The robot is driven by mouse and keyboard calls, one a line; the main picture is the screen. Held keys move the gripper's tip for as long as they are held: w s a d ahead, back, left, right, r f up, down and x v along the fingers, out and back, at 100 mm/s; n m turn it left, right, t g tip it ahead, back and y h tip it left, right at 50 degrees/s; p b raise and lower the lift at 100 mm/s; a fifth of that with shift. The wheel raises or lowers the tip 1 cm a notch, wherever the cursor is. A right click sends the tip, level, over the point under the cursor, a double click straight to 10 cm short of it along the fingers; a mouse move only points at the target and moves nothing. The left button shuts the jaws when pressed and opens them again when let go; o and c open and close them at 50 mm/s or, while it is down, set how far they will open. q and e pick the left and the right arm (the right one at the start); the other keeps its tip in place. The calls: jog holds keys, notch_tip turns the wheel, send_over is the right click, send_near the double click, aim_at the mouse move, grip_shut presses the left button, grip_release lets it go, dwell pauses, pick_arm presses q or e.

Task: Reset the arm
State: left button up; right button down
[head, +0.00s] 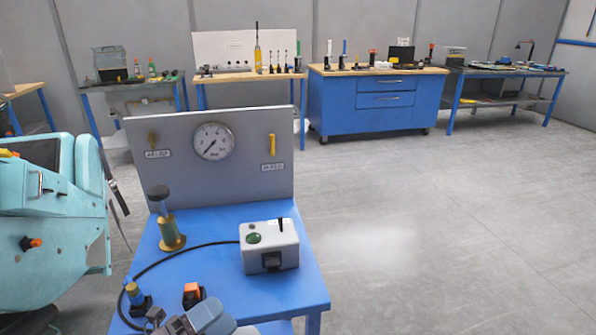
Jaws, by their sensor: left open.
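My left gripper (160,320) shows at the bottom edge of the head view, low over the near left part of the blue table (210,265). It is grey-blue and partly cut off by the frame. It is open, and I see nothing held in it. A small blue and brass piece (137,298) and an orange and black piece (193,294) stand close beyond it. Whether the gripper touches either one is unclear. My right gripper is not in view.
A grey box with a green button (269,246) and a brass piece with a dark knob (168,222) stand on the table. Behind is a grey gauge panel (240,170). A turquoise machine (45,225) is at left. The floor at right (440,240) is clear.

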pick_arm(q)
jog(key=s+a+f+n+t+y, duration=0.25)
jog(key=a+f+n+y, duration=0.7)
jog(key=n, duration=0.65)
jog(key=s+a+f+n+g+y, duration=0.2)
jog(key=s+f+n+y, duration=0.1)
jog(key=s+f+n, duration=0.2)
jog(key=s+a+f+n+g+y, duration=0.2)
jog(key=s+f+n, duration=0.3)
jog(key=f, duration=0.4)
jog(key=shift+s+a+n+g+y, duration=0.3)
jog(key=shift+n+g+y, duration=0.25)
jog(key=shift+n+y, duration=0.25)
